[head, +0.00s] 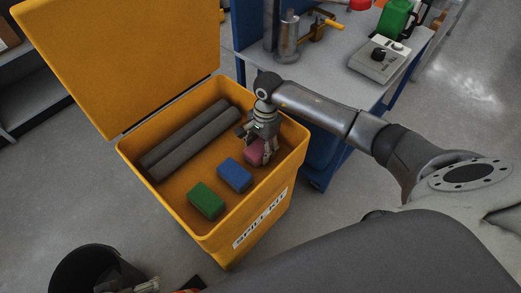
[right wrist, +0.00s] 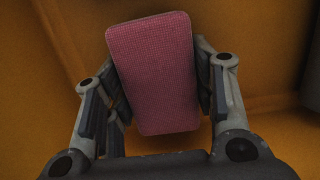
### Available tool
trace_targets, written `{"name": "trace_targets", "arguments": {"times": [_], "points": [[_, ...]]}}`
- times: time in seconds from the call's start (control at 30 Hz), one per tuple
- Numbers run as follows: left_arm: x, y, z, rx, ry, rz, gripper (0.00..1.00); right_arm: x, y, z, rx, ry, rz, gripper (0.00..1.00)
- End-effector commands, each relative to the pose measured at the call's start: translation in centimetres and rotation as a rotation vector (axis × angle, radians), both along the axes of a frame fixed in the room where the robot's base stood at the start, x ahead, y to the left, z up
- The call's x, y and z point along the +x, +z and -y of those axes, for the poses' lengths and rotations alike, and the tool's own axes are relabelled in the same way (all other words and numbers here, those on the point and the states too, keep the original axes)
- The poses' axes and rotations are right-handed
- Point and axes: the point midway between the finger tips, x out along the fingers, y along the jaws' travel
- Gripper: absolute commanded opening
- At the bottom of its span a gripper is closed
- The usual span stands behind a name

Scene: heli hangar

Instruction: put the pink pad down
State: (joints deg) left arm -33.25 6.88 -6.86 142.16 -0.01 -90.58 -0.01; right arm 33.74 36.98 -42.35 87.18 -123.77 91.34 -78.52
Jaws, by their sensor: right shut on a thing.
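The pink pad (right wrist: 157,72) is a textured block between the two fingers of my right gripper (right wrist: 158,85) in the right wrist view. In the head view the pink pad (head: 254,153) shows partly behind the fingers. My right gripper (head: 258,140) is shut on it and points down inside the yellow spill kit bin (head: 213,242), near its right wall. Whether the pad touches the bin floor I cannot tell. A grey part at the bottom left edge (head: 146,285) may be my left gripper; its jaws cannot be made out.
A blue block (head: 234,175) and a green block (head: 206,200) lie left of and nearer than the pad. Grey rolls (head: 190,138) lie along the bin's far side. The yellow lid (head: 120,50) stands open. A workbench (head: 335,80) is behind. A black bucket (head: 75,265) stands front left.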

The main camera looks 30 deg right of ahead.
Motion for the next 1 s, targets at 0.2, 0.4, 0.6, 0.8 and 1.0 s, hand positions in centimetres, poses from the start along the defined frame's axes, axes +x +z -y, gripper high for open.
{"name": "trace_targets", "arguments": {"times": [0.2,0.4,0.6,0.8,1.0], "points": [[0.00,-0.17,-0.01,0.000,0.000,0.000,1.00,0.04,-0.78,0.03,-0.001,0.000,0.001,0.24],[0.16,-0.36,0.04,-0.001,0.000,0.008,1.00,0.02,-1.03,0.03,-0.001,0.000,0.000,0.24],[0.53,-0.24,0.12,-0.005,-0.001,0.024,1.00,0.01,-1.00,0.03,-0.001,0.000,0.000,0.69],[0.49,-0.25,0.13,-0.004,-0.002,0.023,1.00,0.02,-0.99,0.02,-0.001,0.000,0.000,0.72],[0.40,-0.10,0.13,-0.004,-0.002,0.018,1.00,0.02,-0.80,0.02,-0.001,0.000,0.000,0.72]]}}
